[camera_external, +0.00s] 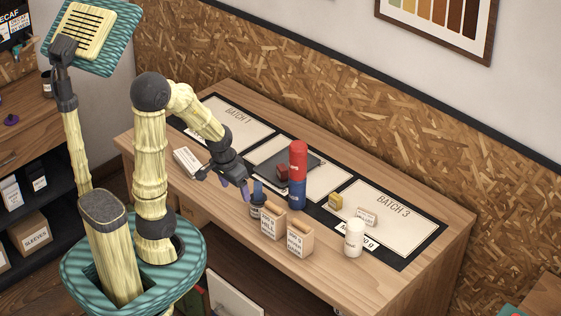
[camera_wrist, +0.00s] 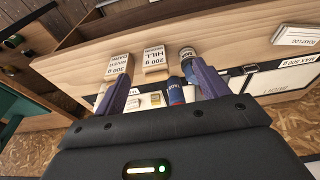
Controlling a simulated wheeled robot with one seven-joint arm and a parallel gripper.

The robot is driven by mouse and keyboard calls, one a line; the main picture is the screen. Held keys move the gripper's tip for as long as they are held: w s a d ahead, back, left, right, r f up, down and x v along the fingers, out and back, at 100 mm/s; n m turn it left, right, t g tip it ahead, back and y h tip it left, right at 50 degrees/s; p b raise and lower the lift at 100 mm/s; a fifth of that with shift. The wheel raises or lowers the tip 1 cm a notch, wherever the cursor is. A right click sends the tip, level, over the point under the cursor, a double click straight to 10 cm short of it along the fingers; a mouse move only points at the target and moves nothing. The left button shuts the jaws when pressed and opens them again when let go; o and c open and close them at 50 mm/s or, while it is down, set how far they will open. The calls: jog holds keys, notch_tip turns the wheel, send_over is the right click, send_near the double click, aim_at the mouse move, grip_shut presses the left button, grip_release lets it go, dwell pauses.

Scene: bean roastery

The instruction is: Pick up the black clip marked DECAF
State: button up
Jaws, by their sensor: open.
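I cannot make out a black clip marked DECAF in either view. My gripper (camera_external: 242,190) hangs over the front part of the bench, left of a small dark jar (camera_external: 257,209). In the wrist view its two purple fingers (camera_wrist: 160,88) are spread apart, with no object held between them. The small jar, with a white label, also shows in the wrist view (camera_wrist: 188,53), just beyond the right finger. The red and blue cylinder (camera_external: 298,172) stands behind the jar. Whatever lies behind my arm and this cylinder is hidden.
Two labelled cartons (camera_external: 300,239) stand at the bench's front edge. A white canister (camera_external: 354,238), a yellow block (camera_external: 335,201) and a small card (camera_external: 367,217) are to the right. A dark red block (camera_external: 282,172) sits on a dark plate behind. The bench's right end is clear.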

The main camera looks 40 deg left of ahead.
dwell(0.3)
jog(key=shift+o, duration=0.9)
